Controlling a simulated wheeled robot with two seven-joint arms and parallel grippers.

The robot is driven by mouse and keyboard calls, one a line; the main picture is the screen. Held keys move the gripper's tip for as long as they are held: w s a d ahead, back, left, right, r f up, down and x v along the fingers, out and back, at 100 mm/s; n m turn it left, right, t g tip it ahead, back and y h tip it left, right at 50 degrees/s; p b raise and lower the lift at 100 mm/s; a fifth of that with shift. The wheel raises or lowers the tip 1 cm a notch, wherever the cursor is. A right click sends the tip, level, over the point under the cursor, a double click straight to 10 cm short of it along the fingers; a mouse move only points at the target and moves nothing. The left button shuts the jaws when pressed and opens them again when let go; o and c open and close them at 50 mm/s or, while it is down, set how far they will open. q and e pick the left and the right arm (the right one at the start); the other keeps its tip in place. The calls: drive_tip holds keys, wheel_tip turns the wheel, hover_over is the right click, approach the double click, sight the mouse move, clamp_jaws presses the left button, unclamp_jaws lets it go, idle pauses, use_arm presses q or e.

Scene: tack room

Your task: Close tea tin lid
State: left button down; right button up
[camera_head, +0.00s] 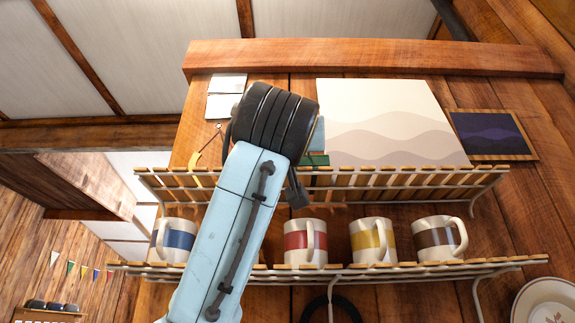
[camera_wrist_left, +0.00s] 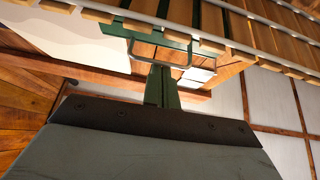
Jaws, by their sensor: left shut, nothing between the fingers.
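A green object (camera_head: 315,160), probably the tea tin, shows only in part on the upper shelf, just right of my left wrist. A blue-grey patch (camera_head: 318,135) stands above it; I cannot tell whether this is the raised lid. Green surfaces (camera_wrist_left: 145,34) also show beyond the slats in the left wrist view. My left gripper (camera_wrist_left: 162,82) is shut and empty, its two fingers side by side, pointing toward the shelf and the green surfaces. I cannot tell if they touch anything. In the head view my left wrist hides the fingers. My right gripper is not in view.
The slatted upper shelf (camera_head: 400,180) borders the space around my left wrist. Several striped mugs stand on the lower shelf (camera_head: 415,270), including a red-striped mug (camera_head: 297,242) and a yellow-striped mug (camera_head: 371,241). A wavy picture (camera_head: 390,120) is behind the upper shelf.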

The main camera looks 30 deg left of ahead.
use_arm(q)
drive_tip(key=shift+r, duration=0.1)
wheel_tip(320, 180, up, 4)
drive_tip(key=p, duration=0.4)
drive_tip(key=b+v, duration=0.5)
drive_tip(key=v, duration=0.6)
drive_tip(key=shift+r, duration=0.2)
